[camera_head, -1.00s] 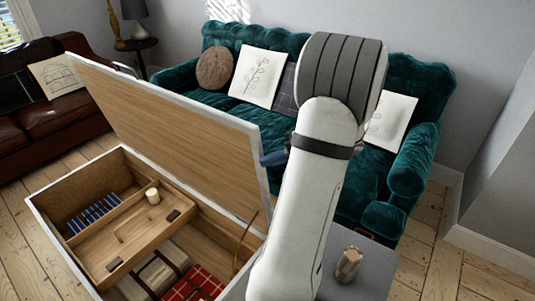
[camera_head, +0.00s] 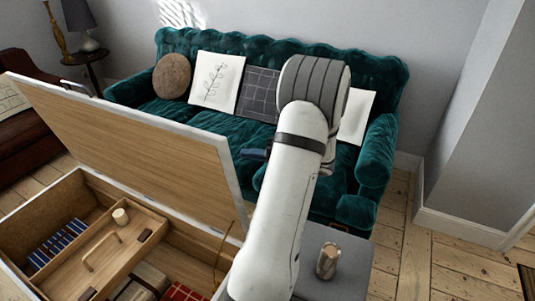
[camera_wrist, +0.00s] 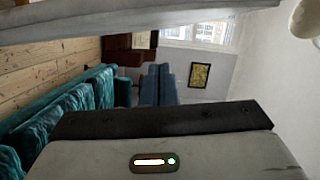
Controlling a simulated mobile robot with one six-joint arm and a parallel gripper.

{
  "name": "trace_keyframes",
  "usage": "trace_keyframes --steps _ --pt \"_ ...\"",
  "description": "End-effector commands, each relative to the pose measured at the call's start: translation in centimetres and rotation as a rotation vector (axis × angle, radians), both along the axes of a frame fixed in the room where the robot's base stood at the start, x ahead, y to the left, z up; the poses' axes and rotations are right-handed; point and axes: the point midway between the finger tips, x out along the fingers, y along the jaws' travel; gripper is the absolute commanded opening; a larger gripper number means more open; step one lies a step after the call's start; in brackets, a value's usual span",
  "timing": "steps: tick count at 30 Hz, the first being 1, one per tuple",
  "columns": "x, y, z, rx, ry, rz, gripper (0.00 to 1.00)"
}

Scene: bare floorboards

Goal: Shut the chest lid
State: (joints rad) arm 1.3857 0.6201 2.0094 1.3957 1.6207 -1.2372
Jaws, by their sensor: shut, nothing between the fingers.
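The chest (camera_head: 16,274) stands at the lower left of the head view. Its lid (camera_head: 130,140), wood inside with a pale rim, is raised and leans back at a slant. My gripper's blue fingers (camera_head: 253,154) show beside my white arm, close to the lid's right edge in the picture; I cannot tell whether they touch it. In the wrist view the fingers (camera_wrist: 158,85) are together and empty. Inside the chest are a wooden tray (camera_head: 100,250) with a handle, a pale cylinder (camera_head: 120,216) and blue striped items (camera_head: 58,243).
A green sofa (camera_head: 215,122) with cushions stands behind the lid. A grey surface (camera_head: 335,270) bearing a small tan object (camera_head: 327,261) lies right of my arm. Bare floorboards (camera_head: 440,262) are free at the right. A side table (camera_head: 82,57) with a lamp is at the back left.

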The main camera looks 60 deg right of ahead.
Motion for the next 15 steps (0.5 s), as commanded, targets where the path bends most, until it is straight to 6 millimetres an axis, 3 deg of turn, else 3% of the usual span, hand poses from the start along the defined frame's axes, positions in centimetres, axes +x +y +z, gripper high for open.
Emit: trace_keyframes --steps 2,9,15 --pt "1.2 0.8 0.1 0.003 0.001 0.003 0.00" --pt "0.5 3.8 -0.6 0.002 0.001 0.000 0.00" --pt "0.5 4.3 -0.7 0.001 0.000 0.000 0.00"
